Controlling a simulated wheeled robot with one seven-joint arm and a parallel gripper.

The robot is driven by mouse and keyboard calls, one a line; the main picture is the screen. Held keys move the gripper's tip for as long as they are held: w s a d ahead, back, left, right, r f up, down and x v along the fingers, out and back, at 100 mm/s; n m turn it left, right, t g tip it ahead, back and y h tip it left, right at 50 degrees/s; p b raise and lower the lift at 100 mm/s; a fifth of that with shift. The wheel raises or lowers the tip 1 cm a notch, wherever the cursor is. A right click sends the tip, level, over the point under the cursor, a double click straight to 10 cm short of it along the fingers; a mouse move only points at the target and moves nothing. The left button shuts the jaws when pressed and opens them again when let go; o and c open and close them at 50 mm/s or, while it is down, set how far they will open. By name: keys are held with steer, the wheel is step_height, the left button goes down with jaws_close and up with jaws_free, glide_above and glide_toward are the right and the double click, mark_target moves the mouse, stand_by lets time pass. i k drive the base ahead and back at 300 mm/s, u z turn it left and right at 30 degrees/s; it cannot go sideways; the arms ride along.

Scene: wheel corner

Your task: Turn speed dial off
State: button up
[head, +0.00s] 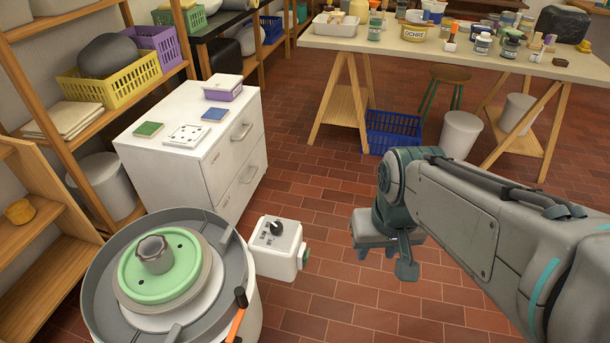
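The speed dial (276,228) is a small black knob on the top face of a white control box (277,262). Small dark markings lie beside the knob, too small to read. The box is fixed at the right side of the pottery wheel (220,222), a grey round pan with a green disc (190,266) and a grey lump in its centre. My gripper (388,258) hangs to the right of the box over the brick floor, apart from the dial. Its fingers are small and partly hidden, so I cannot tell how far apart they are.
A green knob (305,257) sticks out of the box's right side. An orange-handled tool (236,318) rests on the wheel's rim. A white drawer cabinet (197,171) stands behind the wheel. The worktable (350,42) is at the back; open brick floor lies right of the box.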

mark_target(276, 227)
steer(key=z, duration=0.7)
steer(key=i, duration=0.85)
steer(key=u, duration=1.9)
